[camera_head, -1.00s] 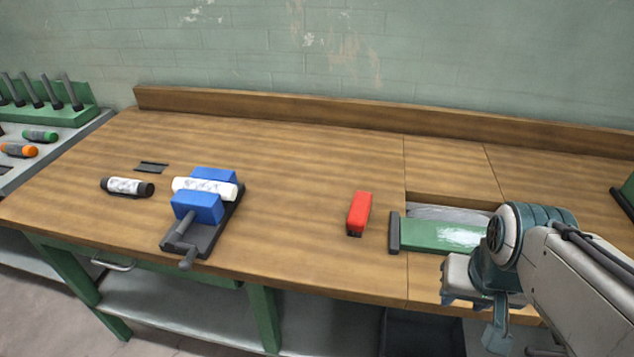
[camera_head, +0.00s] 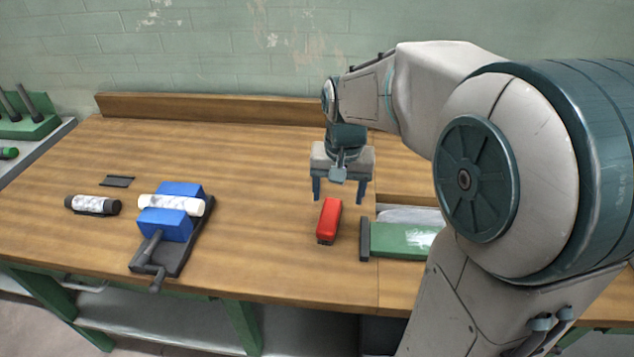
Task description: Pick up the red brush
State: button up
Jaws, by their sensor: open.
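The red brush (camera_head: 328,219) lies on the wooden workbench (camera_head: 265,255), right of the bench's middle, with its long side running away from me. Its top is red and a dark strip shows along its lower near end. My gripper (camera_head: 338,199) points down with two teal fingers spread apart. It is open and empty, appearing just above and behind the far end of the brush. I cannot tell its exact height over the bench.
A blue vise (camera_head: 168,225) holding a white cylinder (camera_head: 171,204) stands to the left. A dark-capped cylinder (camera_head: 93,205) and a flat black piece (camera_head: 117,181) lie farther left. A green block with a dark end (camera_head: 400,240) sits close right of the brush. Bench between vise and brush is clear.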

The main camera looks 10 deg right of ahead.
jog(key=m+p, duration=0.1)
send_over(329, 214)
jog(key=shift+g, duration=0.4)
notch_tip(329, 214, down, 14)
jog(key=shift+f+p, duration=0.1)
jog(key=shift+p, duration=0.9)
jog(key=c, duration=1.1)
